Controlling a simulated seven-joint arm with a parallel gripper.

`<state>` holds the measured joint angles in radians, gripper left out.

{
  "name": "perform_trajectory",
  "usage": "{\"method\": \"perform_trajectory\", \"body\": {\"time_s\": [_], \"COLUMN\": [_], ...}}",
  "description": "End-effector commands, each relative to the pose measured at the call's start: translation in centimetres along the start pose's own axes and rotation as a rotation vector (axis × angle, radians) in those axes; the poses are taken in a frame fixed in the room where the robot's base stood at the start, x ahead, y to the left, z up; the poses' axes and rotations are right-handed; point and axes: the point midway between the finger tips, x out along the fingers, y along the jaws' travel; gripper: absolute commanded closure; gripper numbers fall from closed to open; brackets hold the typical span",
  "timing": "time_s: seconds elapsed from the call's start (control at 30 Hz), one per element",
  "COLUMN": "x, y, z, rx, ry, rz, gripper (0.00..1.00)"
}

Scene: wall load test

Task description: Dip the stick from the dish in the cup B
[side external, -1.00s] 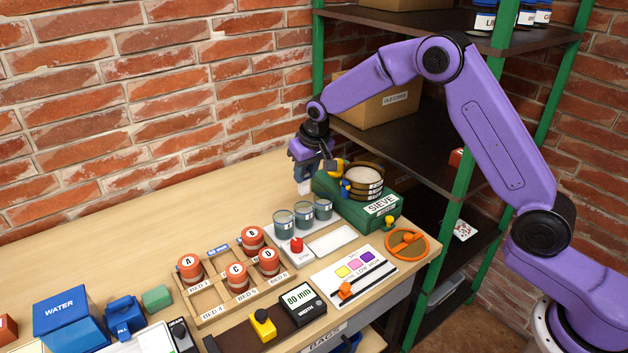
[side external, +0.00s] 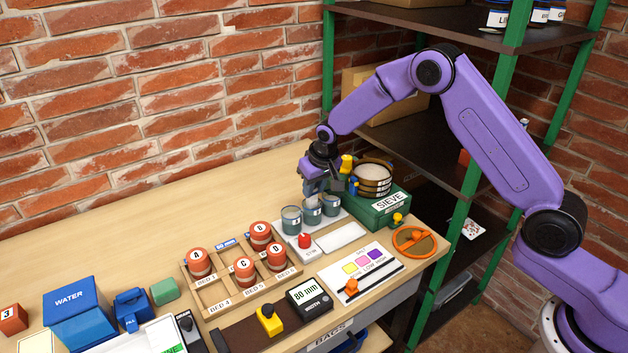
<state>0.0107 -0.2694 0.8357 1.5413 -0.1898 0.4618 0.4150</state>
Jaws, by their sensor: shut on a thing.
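Three grey-blue cups, a left one (side external: 291,219), a middle one (side external: 312,211) and a right one (side external: 331,205), stand in a row on a white base. I cannot read letters on them, so I cannot tell which is cup B. My gripper (side external: 314,190) points down just above the middle cup and partly overlaps its rim. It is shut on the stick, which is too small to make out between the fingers. A white dish (side external: 341,238) lies in front of the cups. A red-topped jar also marked B (side external: 260,236) sits in the wooden rack.
The green sieve box (side external: 385,207) stands close right of my gripper, with its round sieve (side external: 372,180) on top. The wooden rack (side external: 216,308) holds several red-topped jars. A red button (side external: 305,241) is in front of the cups. The table behind the rack is clear.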

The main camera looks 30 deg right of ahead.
Motion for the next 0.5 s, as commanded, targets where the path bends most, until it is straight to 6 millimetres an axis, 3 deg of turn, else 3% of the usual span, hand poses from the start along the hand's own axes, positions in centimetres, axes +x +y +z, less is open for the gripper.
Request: {"method": "perform_trajectory", "body": {"time_s": [0.5], "x": [2.6], "y": [0.0], "z": [0.9], "rx": [0.0], "ry": [-0.001], "rz": [0.0], "gripper": [0.9]}}
